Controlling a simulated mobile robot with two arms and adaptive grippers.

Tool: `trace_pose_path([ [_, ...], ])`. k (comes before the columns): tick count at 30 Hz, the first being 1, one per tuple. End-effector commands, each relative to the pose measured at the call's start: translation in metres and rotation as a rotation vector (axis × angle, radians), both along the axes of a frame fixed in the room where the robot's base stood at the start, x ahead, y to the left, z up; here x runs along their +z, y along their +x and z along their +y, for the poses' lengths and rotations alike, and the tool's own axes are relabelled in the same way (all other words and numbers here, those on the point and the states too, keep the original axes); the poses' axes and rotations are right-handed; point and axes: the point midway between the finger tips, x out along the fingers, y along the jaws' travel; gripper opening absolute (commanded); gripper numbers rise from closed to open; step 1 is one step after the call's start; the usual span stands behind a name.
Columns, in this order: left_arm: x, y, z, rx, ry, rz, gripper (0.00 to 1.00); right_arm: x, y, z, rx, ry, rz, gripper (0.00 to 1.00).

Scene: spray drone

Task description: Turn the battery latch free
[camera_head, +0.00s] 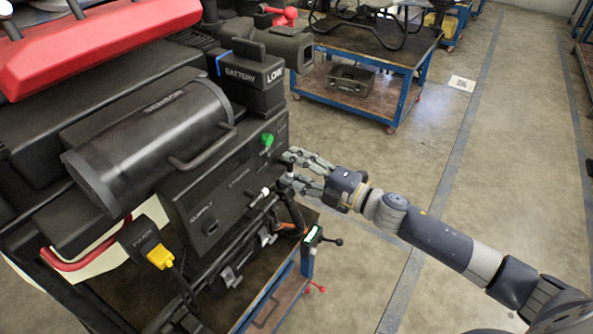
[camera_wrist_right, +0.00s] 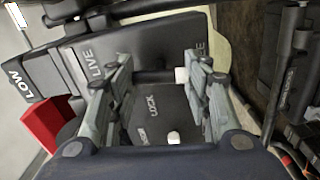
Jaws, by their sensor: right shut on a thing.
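The dark drone body (camera_head: 215,165) fills the left of the head view. Its battery block (camera_head: 255,80) is marked BATTERY and LOW. My right gripper (camera_head: 286,172) reaches in from the right to the drone's side, below a green knob (camera_head: 267,140). In the right wrist view its two fingers (camera_wrist_right: 158,85) stand either side of a dark panel marked LOCK (camera_wrist_right: 152,105). The gripper is shut on the battery latch, whose white tip (camera_wrist_right: 182,75) shows near the right finger. The fingers hide much of the latch. My left gripper is not in view.
A black cylinder (camera_head: 150,145) and a yellow plug (camera_head: 160,257) are on the drone's near side. A blue-framed cart (camera_head: 270,312) stands under the drone. Another cart (camera_head: 385,70) stands behind.

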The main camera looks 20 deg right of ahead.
Motion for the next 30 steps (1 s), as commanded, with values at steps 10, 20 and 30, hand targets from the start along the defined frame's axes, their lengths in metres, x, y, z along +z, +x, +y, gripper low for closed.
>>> trace_pose_path([
  [10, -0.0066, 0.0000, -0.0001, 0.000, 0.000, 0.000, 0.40, 0.0007, -0.0004, 0.0013, 0.003, -0.100, -0.081, 0.21],
  [20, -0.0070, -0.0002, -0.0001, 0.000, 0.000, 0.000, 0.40, 0.0005, -0.0006, 0.0015, 0.004, -0.117, -0.093, 0.21],
  [30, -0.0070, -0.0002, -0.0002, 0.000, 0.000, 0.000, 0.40, -0.0002, -0.0006, 0.0013, 0.003, -0.116, -0.091, 0.67],
])
